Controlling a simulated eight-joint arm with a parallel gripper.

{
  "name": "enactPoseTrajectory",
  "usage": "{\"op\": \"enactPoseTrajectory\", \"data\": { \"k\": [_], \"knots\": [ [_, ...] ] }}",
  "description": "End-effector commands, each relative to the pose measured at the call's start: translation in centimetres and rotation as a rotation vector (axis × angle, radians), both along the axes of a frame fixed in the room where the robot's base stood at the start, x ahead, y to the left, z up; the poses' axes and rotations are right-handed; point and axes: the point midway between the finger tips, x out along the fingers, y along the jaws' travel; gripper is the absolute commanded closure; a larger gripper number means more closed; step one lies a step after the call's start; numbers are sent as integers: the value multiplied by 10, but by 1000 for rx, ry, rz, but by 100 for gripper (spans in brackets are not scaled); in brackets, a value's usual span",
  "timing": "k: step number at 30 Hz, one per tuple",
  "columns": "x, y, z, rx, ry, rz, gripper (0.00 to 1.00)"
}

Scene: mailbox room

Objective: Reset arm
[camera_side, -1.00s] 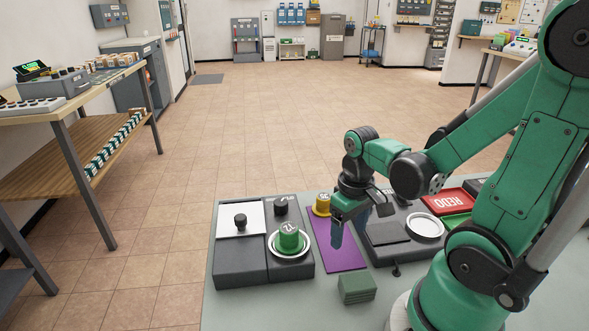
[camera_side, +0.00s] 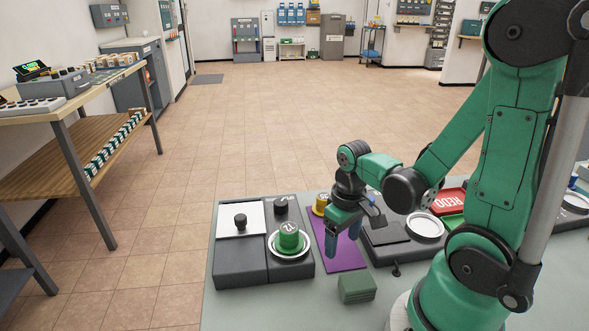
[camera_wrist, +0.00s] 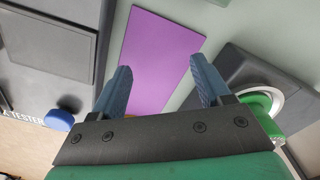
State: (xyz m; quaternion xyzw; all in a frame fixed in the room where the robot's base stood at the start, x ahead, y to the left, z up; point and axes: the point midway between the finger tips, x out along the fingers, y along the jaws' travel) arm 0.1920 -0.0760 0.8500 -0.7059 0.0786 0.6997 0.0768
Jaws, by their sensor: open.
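My gripper (camera_side: 342,245) is open and empty above the purple mat (camera_side: 348,258) in the side view. Its two blue fingers stand apart, with the purple mat (camera_wrist: 158,60) beyond them in the wrist view. A yellow stamp-like piece (camera_side: 320,205) sits at the far end of the mat. A green piece (camera_side: 289,238) stands on the white ring of the dark box to the left of the mat, and its green edge also shows in the wrist view at the right.
A dark box (camera_side: 240,272) with a black knob stands left of the mat. A dark device (camera_side: 385,232) with a white ring and a red REDO panel (camera_side: 449,202) are to the right. A workbench (camera_side: 75,101) stands at far left.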

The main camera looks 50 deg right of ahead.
Motion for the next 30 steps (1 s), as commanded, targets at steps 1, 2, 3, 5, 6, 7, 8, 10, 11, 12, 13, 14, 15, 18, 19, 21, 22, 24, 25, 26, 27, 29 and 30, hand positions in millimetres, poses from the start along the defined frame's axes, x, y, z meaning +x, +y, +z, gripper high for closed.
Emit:
{"op": "enactPoseTrajectory", "data": {
  "k": [1,2,3,5,6,7,8,10,11,12,13,14,15,18,19,21,22,24,25,26,27,29,30],
  "knots": [
    [5,6,7,-2,-6,36,30],
    [8,10,11,-4,-10,58,30],
    [11,15,18,-6,-18,88,30],
    [18,23,28,-12,-39,131,30],
    [21,29,35,-17,-55,159,30],
    [23,34,41,-20,-68,180,30],
    [25,39,47,-22,-81,202,30],
    [30,50,61,-32,-134,246,30],
    [34,53,66,-40,-178,249,30],
    [40,56,73,-51,-243,242,30],
    [44,59,78,-57,-292,241,30],
    [47,61,82,-62,-339,236,30],
    [52,64,89,-66,-398,233,30],
    [59,71,103,-68,-515,224,30],
    [61,73,106,-68,-541,221,30],
    [63,75,111,-67,-583,217,30],
    [64,76,112,-67,-595,217,30],
    [65,77,114,-66,-610,215,30],
    [65,77,115,-65,-612,214,30],
    [65,77,115,-65,-613,214,30],
    [65,77,115,-65,-613,214,30],
    [65,76,114,-65,-612,214,30],
    [65,76,114,-65,-612,214,30]
  ]
}}
